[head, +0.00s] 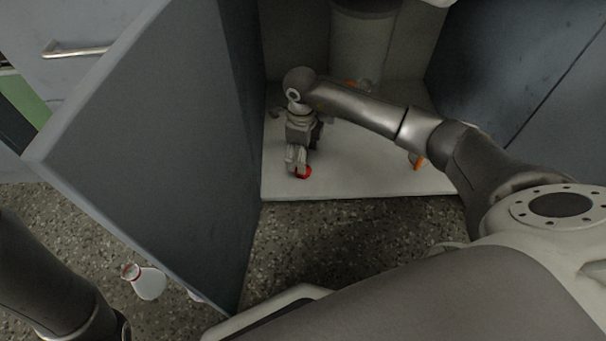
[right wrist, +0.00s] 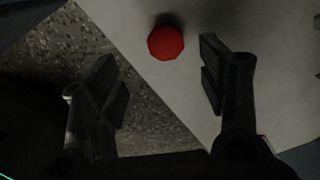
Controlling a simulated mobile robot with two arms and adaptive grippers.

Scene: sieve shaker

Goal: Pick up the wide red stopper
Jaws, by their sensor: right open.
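The wide red stopper (head: 304,172) lies on the white cabinet floor near its front edge, partly hidden by my right gripper (head: 297,160) in the head view. In the right wrist view the stopper (right wrist: 166,43) is a round red top near the board's edge, beyond the fingertips and between their lines, closer to the right finger. My right gripper (right wrist: 160,85) is open and empty there, with its fingers spread apart. In the head view it points down at the stopper; whether it touches is not clear there. My left gripper does not show; only part of my left arm is at the lower left.
The cabinet floor (head: 350,183) lies between an open grey door (head: 150,130) on the left and another grey panel (head: 500,70) on the right. An orange-marked item (head: 418,162) stands at the right of the floor. A white flask (head: 150,283) is on the speckled ground.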

